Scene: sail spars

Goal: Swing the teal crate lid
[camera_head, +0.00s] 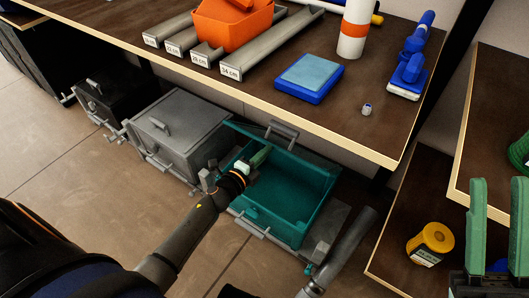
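The teal crate (290,188) sits on the floor under the table edge, and its inside shows from above. I cannot pick out a separate lid with certainty. A grey handle (283,131) stands at its back edge and another grey handle (250,228) is at its front.
A closed grey crate (182,130) stands left of the teal one, and a black crate (112,102) beyond it. The table above (270,95) holds labelled grey spars, an orange bin (232,25) and a blue pad (310,77).

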